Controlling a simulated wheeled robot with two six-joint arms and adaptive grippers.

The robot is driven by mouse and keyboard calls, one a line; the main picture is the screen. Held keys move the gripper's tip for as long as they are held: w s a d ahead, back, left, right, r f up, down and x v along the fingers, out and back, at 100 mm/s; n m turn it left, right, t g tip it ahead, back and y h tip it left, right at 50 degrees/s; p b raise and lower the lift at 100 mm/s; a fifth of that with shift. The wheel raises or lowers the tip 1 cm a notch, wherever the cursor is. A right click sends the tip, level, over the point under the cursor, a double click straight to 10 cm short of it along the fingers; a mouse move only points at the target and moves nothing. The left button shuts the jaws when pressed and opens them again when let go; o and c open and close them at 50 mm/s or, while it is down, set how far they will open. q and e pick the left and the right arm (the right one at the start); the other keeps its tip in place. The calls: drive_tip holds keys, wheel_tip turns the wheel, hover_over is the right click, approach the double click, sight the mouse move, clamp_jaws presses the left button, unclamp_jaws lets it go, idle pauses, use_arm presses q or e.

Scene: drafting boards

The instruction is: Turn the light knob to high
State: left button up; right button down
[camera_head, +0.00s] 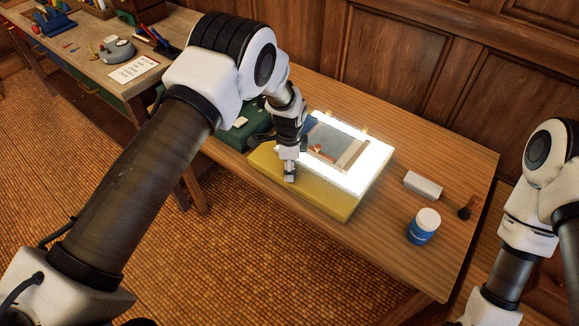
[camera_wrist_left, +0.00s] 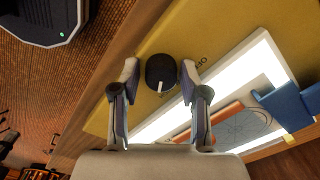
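The light box (camera_head: 321,199) is a yellow slab with a glowing white panel (camera_head: 373,167), lying on the wooden table. In the left wrist view, its round black light knob (camera_wrist_left: 161,70) sits on the yellow face (camera_wrist_left: 190,42), with a white pointer mark toward the bottom of the picture. Partly readable lettering, like "OFF", is beside it. My left gripper (camera_head: 290,176) is low over the yellow front strip and hides the knob in the head view. Its fingers (camera_wrist_left: 160,73) are open, one on each side of the knob, with a narrow gap visible at the left. My right gripper is out of view.
A picture or drawing with a blue strip (camera_wrist_left: 283,104) and an orange piece (camera_wrist_left: 217,122) lies on the panel. A blue jar with a white lid (camera_head: 424,226), a white block (camera_head: 423,185) and a dark brush (camera_head: 467,208) stand to the right.

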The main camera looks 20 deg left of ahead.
use_arm(q)
drive_tip(key=shift+r, duration=0.1)
wheel_tip(320, 180, up, 12)
idle(0.5)
